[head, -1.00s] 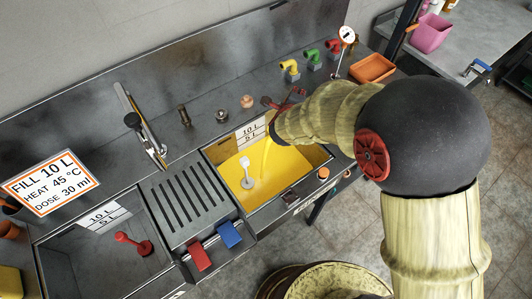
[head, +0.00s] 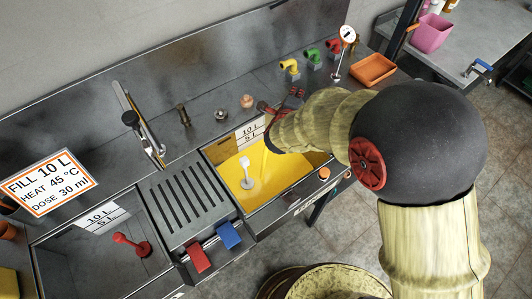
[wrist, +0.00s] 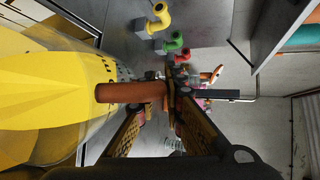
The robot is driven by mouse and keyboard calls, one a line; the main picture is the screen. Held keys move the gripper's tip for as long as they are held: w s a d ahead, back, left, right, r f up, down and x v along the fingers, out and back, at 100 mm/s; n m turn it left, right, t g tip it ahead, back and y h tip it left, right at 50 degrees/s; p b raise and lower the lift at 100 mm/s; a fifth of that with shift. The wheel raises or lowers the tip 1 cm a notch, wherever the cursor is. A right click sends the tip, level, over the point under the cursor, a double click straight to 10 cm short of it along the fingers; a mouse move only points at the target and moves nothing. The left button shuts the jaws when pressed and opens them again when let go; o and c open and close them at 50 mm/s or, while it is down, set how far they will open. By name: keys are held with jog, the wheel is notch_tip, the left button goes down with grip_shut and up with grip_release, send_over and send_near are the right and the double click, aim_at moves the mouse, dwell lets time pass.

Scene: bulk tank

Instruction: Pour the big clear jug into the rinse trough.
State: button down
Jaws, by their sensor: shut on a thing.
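My gripper (wrist: 160,92) is shut on an orange-brown bar, which appears to be the handle of the jug. The clear body of the jug fills the left of the wrist view, with yellow showing in or through it; I cannot tell how much it holds. In the head view my gripper (head: 285,103) is above the back right of the yellow basin, and the jug's outline is hard to make out there. The right trough (head: 222,164) looks yellow inside, with a white upright plug (head: 246,172). The left grey trough (head: 62,262) has a red plug (head: 132,244). I see no label naming the rinse trough.
A slotted drainboard (head: 183,203) lies between the troughs, with red (head: 200,259) and blue (head: 229,235) tabs in front. A tap (head: 150,135) stands behind. Coloured valves (head: 312,55), a dial gauge (head: 348,34) and an orange tray (head: 373,69) are at the back right.

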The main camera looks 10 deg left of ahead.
jog(key=shift+s+a+r+t, duration=0.1)
jog(key=shift+s+a+t, duration=0.1)
jog(key=shift+t, duration=0.1)
jog(key=shift+s+a+f+n+t+b, duration=0.1)
jog(key=shift+s+a+f+t+b, duration=0.25)
jog(key=shift+b, duration=0.5)
jog(key=shift+s+a+f+n+t+b, duration=0.1)
jog(key=shift+s+b, duration=0.45)
jog(key=shift+b, duration=0.3)
jog(key=shift+s+a+f+n+t+b, duration=0.2)
jog(key=shift+s+b, duration=0.25)
jog(key=shift+b, duration=0.4)
jog(key=shift+s+f+b, duration=0.1)
jog(key=shift+s+b, duration=0.1)
jog(key=shift+b, duration=0.1)
jog(key=shift+s+a+r+n+t+h+b, duration=0.15)
jog(key=shift+s+a+r+t+h+b, duration=0.25)
jog(key=shift+b, duration=0.55)
jog(key=shift+s+a+r+n+t+b, duration=0.15)
jog(key=shift+s+r+t+b, duration=0.15)
jog(key=shift+s+t+b, duration=0.45)
